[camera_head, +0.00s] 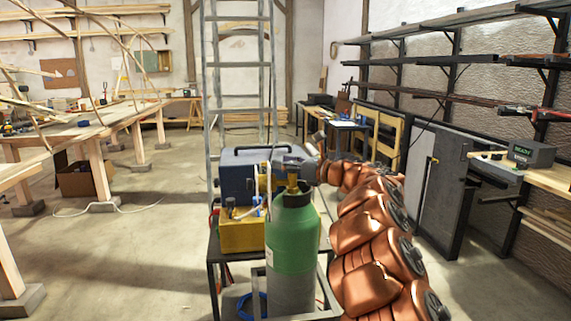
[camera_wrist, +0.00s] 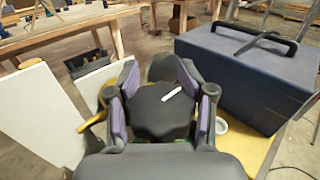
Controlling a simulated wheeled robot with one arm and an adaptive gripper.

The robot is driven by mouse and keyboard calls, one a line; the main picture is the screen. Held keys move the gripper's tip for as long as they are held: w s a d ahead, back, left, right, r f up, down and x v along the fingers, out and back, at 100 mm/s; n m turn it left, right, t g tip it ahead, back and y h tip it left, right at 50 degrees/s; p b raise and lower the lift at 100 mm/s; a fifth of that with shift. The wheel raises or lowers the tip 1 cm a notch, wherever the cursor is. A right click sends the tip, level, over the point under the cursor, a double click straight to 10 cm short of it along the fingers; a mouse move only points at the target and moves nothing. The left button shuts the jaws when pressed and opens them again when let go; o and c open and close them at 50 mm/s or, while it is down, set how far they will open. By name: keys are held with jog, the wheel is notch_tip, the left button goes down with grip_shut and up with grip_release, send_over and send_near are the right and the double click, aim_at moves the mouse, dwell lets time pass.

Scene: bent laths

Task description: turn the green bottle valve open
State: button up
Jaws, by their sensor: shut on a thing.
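The green bottle (camera_head: 292,240) stands upright on a dark cart, with a brass neck fitting (camera_head: 292,188) on top. My gripper (camera_head: 294,164) is at the top of the bottle, its arm reaching in from the right. In the wrist view, my gripper (camera_wrist: 160,88) is shut on a dark, lobed valve knob (camera_wrist: 160,112), with one purple-padded finger on each side. A short white mark on the knob slants up to the right. In the head view the knob is mostly hidden by the gripper.
A blue-grey case (camera_head: 238,172) with a handle stands close behind the bottle; it also shows in the wrist view (camera_wrist: 245,80). A yellow unit (camera_head: 240,236) is at the bottle's left. A ladder (camera_head: 208,110) rises behind the cart. Open floor lies to the left.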

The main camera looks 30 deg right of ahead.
jog(key=shift+s+n+g+y, duration=0.15)
jog(key=shift+n+g+y, duration=0.9)
jog(key=shift+y, duration=0.55)
jog(key=shift+s+a+n+g+y, duration=0.1)
jog(key=shift+n+g+y, duration=0.35)
jog(key=shift+n+y, duration=0.3)
jog(key=shift+a+n+g+y+p, duration=0.1)
jog(key=shift+n+g+y+p, duration=0.25)
jog(key=shift+n+g+y, duration=0.1)
jog(key=shift+s+r+n+g+y+p, duration=0.1)
jog(key=shift+s+n+g+y+p, duration=0.1)
jog(key=shift+n+g+y+p, duration=0.4)
jog(key=o, duration=1)
jog(key=shift+c, duration=0.2)
jog(key=shift+a+g, duration=0.2)
jog(key=shift+g, duration=0.05)
